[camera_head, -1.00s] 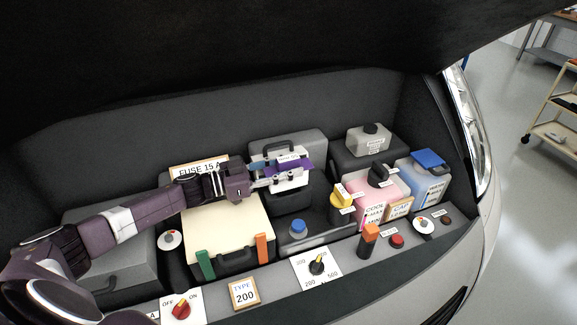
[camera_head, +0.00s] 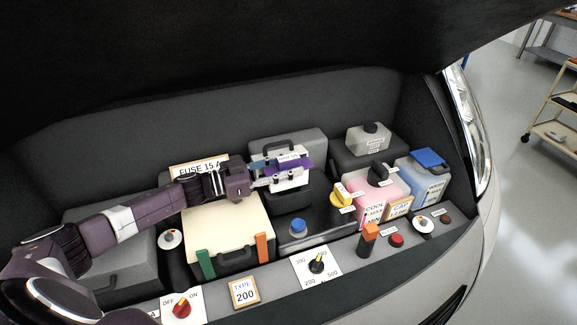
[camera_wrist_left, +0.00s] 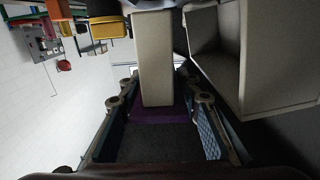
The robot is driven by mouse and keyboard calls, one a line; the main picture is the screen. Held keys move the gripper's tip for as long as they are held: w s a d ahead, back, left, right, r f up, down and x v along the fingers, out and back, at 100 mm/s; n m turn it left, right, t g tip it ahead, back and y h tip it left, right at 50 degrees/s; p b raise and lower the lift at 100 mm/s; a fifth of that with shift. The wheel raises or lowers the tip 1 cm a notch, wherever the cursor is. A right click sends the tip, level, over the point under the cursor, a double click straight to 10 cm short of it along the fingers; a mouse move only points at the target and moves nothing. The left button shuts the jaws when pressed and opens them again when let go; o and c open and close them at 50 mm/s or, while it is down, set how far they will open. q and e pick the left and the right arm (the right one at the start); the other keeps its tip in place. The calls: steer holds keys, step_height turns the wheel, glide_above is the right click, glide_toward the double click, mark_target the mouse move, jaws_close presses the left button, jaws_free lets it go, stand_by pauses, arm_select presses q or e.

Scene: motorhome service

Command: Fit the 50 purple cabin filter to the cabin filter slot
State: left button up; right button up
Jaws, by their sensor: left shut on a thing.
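My left gripper (camera_head: 270,180) is shut on the purple cabin filter (camera_head: 301,163), which has a white label and pale parts. It holds the filter at the front of a grey box with a black handle (camera_head: 310,142), at the back middle of the bay. In the left wrist view the purple filter (camera_wrist_left: 160,114) lies between the fingers, with a pale block (camera_wrist_left: 155,60) beyond it. I cannot tell whether the filter is inside a slot; the fingers and label hide the contact. My right gripper is not in view.
A cream-topped battery box (camera_head: 228,222) stands under my left arm. A blue cap (camera_head: 298,226), a yellow cap (camera_head: 341,190), a pink coolant tank (camera_head: 366,205) and a blue washer tank (camera_head: 424,182) stand nearby. A dial (camera_head: 317,265) sits on the front ledge. The raised hood hangs above.

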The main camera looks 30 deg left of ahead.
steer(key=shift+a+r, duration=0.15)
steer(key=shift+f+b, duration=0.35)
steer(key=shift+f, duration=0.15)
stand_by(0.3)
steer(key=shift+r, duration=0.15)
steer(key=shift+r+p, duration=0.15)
steer(key=shift+p, duration=0.15)
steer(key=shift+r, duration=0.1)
stand_by(0.4)
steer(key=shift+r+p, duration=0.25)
steer(key=shift+p, duration=0.1)
stand_by(0.8)
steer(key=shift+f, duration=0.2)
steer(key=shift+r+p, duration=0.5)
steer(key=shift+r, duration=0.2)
stand_by(3.9)
